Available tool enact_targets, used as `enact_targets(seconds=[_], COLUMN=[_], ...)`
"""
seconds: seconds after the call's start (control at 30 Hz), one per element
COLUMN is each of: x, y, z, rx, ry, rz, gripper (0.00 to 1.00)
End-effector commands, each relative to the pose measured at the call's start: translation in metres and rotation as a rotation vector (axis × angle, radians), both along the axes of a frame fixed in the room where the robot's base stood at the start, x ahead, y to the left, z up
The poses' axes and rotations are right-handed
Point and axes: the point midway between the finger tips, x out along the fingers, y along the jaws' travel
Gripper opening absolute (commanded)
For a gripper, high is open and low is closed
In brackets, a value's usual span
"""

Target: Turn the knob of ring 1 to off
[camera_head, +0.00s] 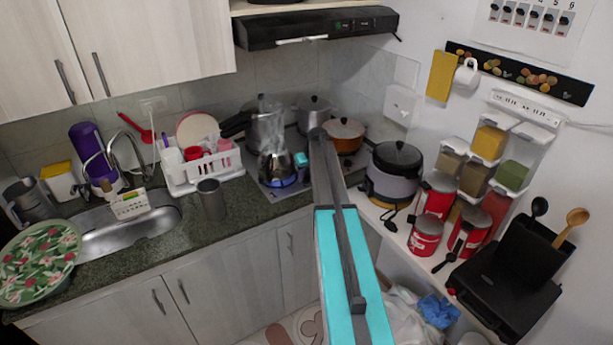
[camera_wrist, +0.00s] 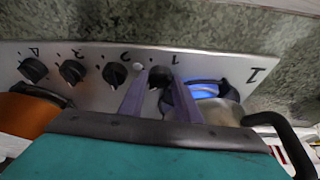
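The stove's control panel (camera_wrist: 90,92) is a light metal strip with a row of dark knobs in the wrist view. The ring 1 knob (camera_wrist: 160,77) is the rightmost, beside the printed 1. My gripper (camera_wrist: 160,82) is open, with one finger on each side of this knob; whether either finger touches it I cannot tell. A blue flame (camera_wrist: 206,87) burns under a metal kettle at the right; the kettle (camera_head: 276,163) also shows on the lit ring in the head view. The fingers and the knob cannot be made out in the head view.
The knob of ring 2 (camera_wrist: 115,75) is close to the left finger. A black handle (camera_wrist: 285,128) is at the right in the wrist view. Pots and an orange pan (camera_head: 344,132) stand on the stove; a rice cooker (camera_head: 394,172) is to its right.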

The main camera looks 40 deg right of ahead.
Motion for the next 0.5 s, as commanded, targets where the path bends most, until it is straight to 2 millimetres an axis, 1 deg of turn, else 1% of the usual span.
enact_targets(seconds=[0.03,0.07,0.37,0.5], x=[0.0000,0.0000,0.0000,-0.0001], y=[-0.0003,-0.0003,-0.0012,-0.0021], z=[0.0002,0.0002,-0.0006,-0.0017], rx=[-0.001,-0.001,-0.001,-0.001], ry=[0.000,0.000,-0.001,-0.001], rz=[0.000,0.000,0.017,0.053], gripper=[0.12,0.08,0.08,0.08])
